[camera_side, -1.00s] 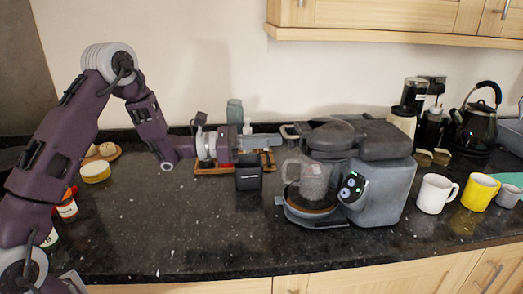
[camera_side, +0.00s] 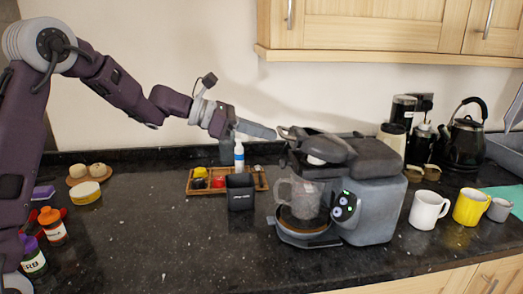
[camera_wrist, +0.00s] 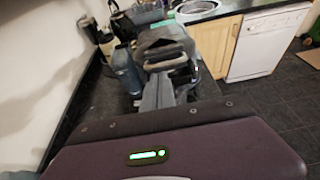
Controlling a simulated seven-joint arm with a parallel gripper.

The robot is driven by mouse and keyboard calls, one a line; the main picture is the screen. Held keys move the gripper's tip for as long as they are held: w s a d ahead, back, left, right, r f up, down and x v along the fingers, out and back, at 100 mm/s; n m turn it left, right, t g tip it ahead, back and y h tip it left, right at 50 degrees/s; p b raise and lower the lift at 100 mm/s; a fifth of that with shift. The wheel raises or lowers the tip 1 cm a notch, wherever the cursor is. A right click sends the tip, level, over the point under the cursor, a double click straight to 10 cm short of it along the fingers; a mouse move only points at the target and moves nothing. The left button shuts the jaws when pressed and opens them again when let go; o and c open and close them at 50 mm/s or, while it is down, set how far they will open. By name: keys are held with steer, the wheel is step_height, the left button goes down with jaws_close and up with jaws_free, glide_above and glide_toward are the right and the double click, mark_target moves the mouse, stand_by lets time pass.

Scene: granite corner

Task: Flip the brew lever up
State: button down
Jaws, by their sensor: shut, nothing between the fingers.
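The grey coffee machine (camera_side: 378,205) stands on the dark counter, with a clear jug (camera_side: 300,197) at its front. Its brew lever (camera_side: 288,132) is a dark looped handle on the front of the top lid (camera_side: 325,146). The lid is tilted up at the front, and a pale part shows beneath it. My gripper (camera_side: 274,133) is shut and empty, with its tips at or very near the lever's left end; contact is unclear. In the wrist view, the fingers (camera_wrist: 157,88) point toward the machine (camera_wrist: 163,38) and the lever loop (camera_wrist: 165,61).
A black bin (camera_side: 240,192) and a wooden tray (camera_side: 262,180) with small items stand left of the machine. A white mug (camera_side: 428,210), yellow mug (camera_side: 471,207) and black kettle (camera_side: 464,140) are at right.

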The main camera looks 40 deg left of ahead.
steer(key=w+d+r+g+y, duration=0.1)
steer(key=w+d+r, duration=0.2)
steer(key=r, duration=0.6)
steer(key=shift+w+d+r, duration=0.15)
steer(key=shift+w+d, duration=0.25)
steer(key=shift+d, duration=0.05)
steer(key=f+v, duration=0.1)
steer(key=v, duration=1)
steer(key=shift+s+a+r, duration=0.2)
steer(key=shift+s+a, duration=0.15)
steer(key=shift+a, duration=0.1)
